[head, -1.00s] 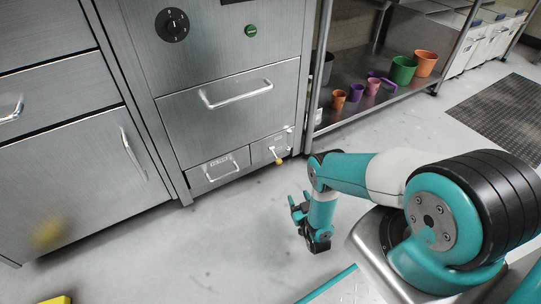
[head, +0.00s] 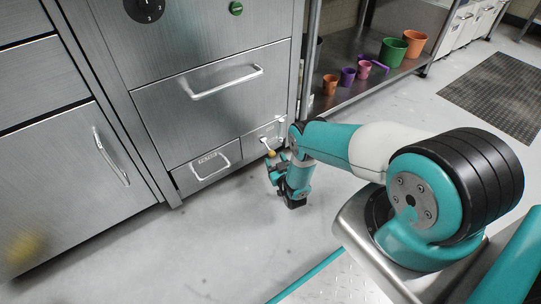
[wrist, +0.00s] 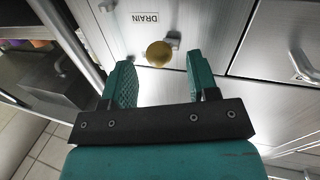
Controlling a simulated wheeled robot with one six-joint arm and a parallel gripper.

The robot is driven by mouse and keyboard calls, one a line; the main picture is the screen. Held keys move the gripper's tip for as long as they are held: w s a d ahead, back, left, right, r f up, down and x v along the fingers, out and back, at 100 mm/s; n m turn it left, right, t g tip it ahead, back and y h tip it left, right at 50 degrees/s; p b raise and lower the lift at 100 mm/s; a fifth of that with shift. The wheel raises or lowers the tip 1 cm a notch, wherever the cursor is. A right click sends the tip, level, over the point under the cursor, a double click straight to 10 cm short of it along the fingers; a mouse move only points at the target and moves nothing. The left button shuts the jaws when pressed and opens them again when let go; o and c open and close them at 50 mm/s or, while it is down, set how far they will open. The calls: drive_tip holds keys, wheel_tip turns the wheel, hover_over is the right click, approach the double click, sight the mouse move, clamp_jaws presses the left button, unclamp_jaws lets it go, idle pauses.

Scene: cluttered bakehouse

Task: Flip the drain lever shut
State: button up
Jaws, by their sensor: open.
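The drain lever shows in the head view as a short handle with a yellow-brass knob (head: 271,153), low on the front of the steel unit. In the wrist view its round brass knob (wrist: 159,54) stands out from the panel, next to a label reading DRAIN (wrist: 145,18). My gripper (head: 276,163) is at the lever in the head view, partly hidden by my own wrist. In the wrist view my gripper (wrist: 162,75) is open, with the knob just beyond and between the two teal fingertips. I cannot tell whether they touch it.
A low drawer with a handle (head: 210,166) sits left of the drain panel, and a larger drawer (head: 215,100) is above. A shelf (head: 345,95) with several coloured cups and pots stands to the right. The floor (head: 190,245) in front is clear.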

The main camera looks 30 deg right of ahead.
sight(271, 151)
drive_tip(key=b+x, duration=0.1)
drive_tip(key=x, duration=0.3)
drive_tip(key=shift+w+d+f+b, duration=0.1)
drive_tip(key=shift+w+f+b, duration=0.1)
drive_tip(key=shift+b, duration=0.15)
drive_tip(key=shift+w+d+r, duration=0.1)
drive_tip(key=shift+w+r, duration=0.1)
drive_tip(key=shift+w, duration=0.35)
clamp_jaws()
